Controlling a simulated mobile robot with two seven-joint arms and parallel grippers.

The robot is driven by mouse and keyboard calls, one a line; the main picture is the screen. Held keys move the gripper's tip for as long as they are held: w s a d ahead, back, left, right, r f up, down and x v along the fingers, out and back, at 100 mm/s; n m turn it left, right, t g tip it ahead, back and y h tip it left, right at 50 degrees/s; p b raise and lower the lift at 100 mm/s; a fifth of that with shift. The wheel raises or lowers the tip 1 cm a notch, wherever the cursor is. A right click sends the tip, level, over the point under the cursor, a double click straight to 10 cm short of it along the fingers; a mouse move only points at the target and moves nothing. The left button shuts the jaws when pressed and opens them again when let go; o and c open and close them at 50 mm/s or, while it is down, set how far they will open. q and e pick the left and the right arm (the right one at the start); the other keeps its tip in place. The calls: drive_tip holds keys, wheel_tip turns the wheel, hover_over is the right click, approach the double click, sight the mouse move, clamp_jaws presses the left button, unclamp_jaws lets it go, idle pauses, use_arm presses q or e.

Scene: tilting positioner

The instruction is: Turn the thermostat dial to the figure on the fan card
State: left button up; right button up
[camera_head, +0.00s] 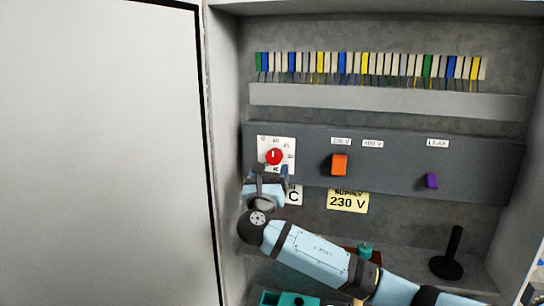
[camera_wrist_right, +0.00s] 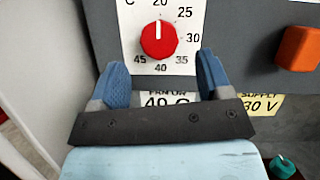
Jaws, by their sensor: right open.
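The thermostat dial (camera_head: 274,156) is a round red knob on a white scale plate, and its white mark points up at 20 in the right wrist view (camera_wrist_right: 158,40). The visible figures run clockwise from 20 to 45, with 40 at the bottom. The fan card (camera_head: 294,195) is below the dial, partly hidden by my right gripper; in the right wrist view (camera_wrist_right: 165,98) it appears to read 40 C. My right gripper (camera_head: 271,171) is open just below the dial, its blue fingers apart on either side of the knob's lower part; contact cannot be told.
An orange switch (camera_head: 339,164) and a purple switch (camera_head: 432,181) are on the same grey panel. A yellow supply card (camera_head: 347,201) reads 230 V. A black post (camera_head: 453,250) stands at lower right. The open cabinet door (camera_head: 105,150) fills the left.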

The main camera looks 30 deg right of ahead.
sight(273, 161)
drive_tip(key=p+x, duration=0.1)
drive_tip(key=x, duration=0.4)
drive_tip(key=shift+f, duration=0.1)
drive_tip(key=c, duration=0.9)
